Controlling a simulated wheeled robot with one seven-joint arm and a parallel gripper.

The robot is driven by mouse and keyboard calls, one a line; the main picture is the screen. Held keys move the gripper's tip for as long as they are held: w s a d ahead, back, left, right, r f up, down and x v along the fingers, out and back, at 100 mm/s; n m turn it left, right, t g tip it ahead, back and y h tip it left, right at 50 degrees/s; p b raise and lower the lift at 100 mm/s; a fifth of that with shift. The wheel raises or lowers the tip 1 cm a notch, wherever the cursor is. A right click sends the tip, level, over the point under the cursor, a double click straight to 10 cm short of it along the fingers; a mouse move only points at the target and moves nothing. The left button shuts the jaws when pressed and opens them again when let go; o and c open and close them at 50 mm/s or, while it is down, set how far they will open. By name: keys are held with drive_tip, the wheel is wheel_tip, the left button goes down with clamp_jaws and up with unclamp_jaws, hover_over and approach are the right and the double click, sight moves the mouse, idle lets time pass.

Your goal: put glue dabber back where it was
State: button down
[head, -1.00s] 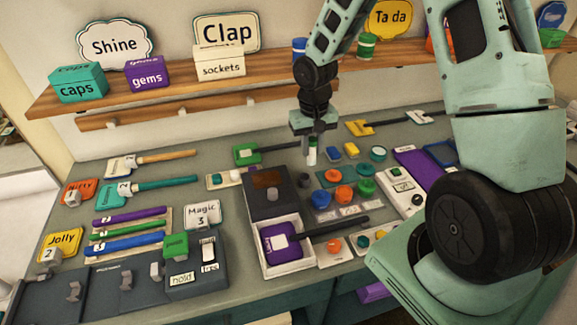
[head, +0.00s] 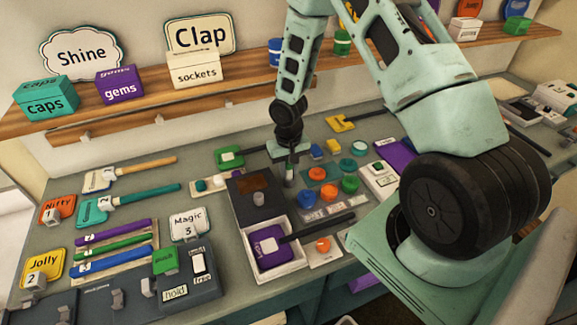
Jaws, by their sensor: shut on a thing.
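My gripper (head: 289,172) points straight down over the bench, between the dark-lidded box and the round coloured caps. It is shut on a small slim upright piece (head: 289,180), which I take to be the glue dabber. The piece is mostly hidden by the fingers and looks greyish here. Its lower end is close to the bench, and I cannot tell whether it touches. A small pale holder (head: 211,184) with green and white pieces lies left of the dark-lidded box.
A green paddle (head: 230,157) lies behind left. A shelf (head: 150,105) runs above the bench.

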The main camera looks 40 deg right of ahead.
drive_tip(key=shift+f, duration=0.1)
drive_tip(key=shift+f, duration=0.1)
drive_tip(key=c, duration=1.2)
unclamp_jaws()
